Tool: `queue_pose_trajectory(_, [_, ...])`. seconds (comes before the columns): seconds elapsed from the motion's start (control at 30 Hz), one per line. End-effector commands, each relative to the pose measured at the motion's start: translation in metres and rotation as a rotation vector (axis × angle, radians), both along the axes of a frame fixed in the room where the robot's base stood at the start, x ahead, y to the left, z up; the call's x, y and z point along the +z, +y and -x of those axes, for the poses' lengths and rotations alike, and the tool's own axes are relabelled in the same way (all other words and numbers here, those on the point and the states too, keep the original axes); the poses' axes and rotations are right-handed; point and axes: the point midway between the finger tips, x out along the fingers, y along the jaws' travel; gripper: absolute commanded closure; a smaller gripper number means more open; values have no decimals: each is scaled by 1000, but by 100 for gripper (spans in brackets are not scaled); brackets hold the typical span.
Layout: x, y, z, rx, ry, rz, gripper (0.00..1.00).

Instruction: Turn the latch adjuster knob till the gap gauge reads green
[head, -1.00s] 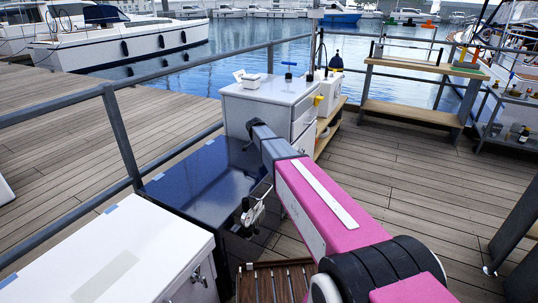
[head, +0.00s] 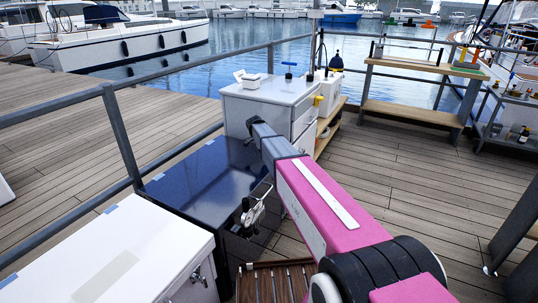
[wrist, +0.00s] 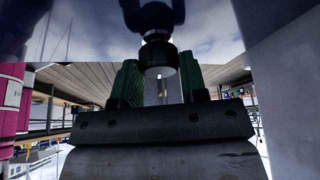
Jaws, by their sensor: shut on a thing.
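In the wrist view my gripper (wrist: 160,82) has a green-padded finger on each side of a short dark round knob (wrist: 158,54) with a pale end face. The jaws are shut on this knob, which hangs from a dark fitting (wrist: 155,15) above it. In the head view my arm reaches forward past the dark glossy cabinet (head: 195,178); the fingers cannot be made out there. A small white round dial (head: 256,213), seemingly the gap gauge, is at that cabinet's right side. It is too small to read its needle or colour.
A white cabinet (head: 270,97) stands beyond the dark one, and a white-topped unit (head: 120,250) is in front at left. A slatted wooden piece (head: 275,285) lies low at bottom centre. A railing (head: 122,140) runs along the left.

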Motion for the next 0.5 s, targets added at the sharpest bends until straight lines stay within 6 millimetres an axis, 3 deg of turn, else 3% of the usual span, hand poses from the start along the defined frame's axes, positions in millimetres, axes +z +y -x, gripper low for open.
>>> queue_pose_trajectory(0.17, [2,1,-2,3,-3,1,84])
queue_pose_trajectory(0.2, [2,1,-2,3,-3,1,57])
queue_pose_trajectory(0.27, [2,1,-1,3,-3,1,38])
queue_pose_trajectory(0.5, [1,0,-1,3,-1,0,35])
